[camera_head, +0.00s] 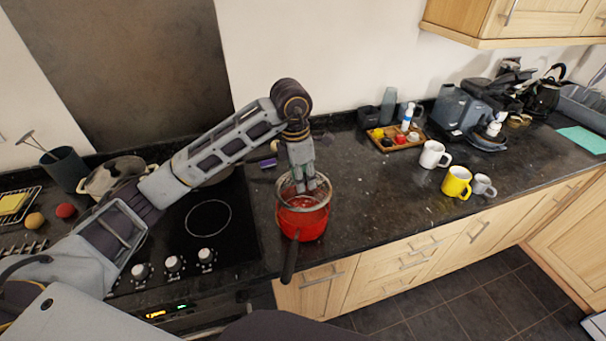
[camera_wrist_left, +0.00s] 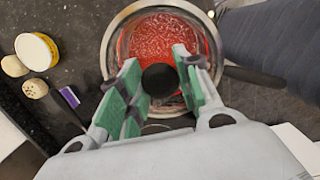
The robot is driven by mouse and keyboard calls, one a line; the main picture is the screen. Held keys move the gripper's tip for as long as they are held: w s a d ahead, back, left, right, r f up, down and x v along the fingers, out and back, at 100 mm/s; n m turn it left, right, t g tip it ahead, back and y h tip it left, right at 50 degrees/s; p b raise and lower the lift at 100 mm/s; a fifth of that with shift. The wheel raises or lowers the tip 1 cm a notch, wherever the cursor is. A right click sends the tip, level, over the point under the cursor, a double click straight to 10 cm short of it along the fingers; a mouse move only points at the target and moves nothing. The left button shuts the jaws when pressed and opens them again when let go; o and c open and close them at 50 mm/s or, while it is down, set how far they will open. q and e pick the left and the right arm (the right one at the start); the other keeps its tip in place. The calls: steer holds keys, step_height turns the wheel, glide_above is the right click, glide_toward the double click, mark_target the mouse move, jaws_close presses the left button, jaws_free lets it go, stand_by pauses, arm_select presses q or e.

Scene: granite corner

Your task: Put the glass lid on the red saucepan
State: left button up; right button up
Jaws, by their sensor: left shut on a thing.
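The red saucepan (camera_head: 307,224) stands on the dark counter just right of the hob, its dark handle (camera_head: 289,262) pointing toward me. The glass lid (camera_head: 284,190) is over the saucepan's top, and the pan's red shows through the glass. In the left wrist view the lid's steel rim (camera_wrist_left: 112,45) rings the red inside. My left gripper (camera_head: 308,186) comes down from above and is shut on the lid's black knob (camera_wrist_left: 160,80). I cannot tell whether the rim touches the pan all round. My right gripper is not in view.
The black hob (camera_head: 209,218) lies to the left, with a pot (camera_head: 112,176) at its back. White (camera_head: 433,155) and yellow (camera_head: 456,183) mugs and a wooden tray (camera_head: 399,143) stand to the right. The counter between pan and mugs is clear.

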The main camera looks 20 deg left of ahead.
arm_select(q)
steer(key=shift+f+b, duration=0.55)
steer(key=shift+f, duration=0.8)
steer(key=shift+f+b, duration=0.8)
steer(key=shift+f, duration=0.3)
steer(key=shift+b, duration=0.35)
steer(key=shift+f, duration=0.25)
steer(key=shift+f+b, duration=0.15)
steer(key=shift+b, duration=0.3)
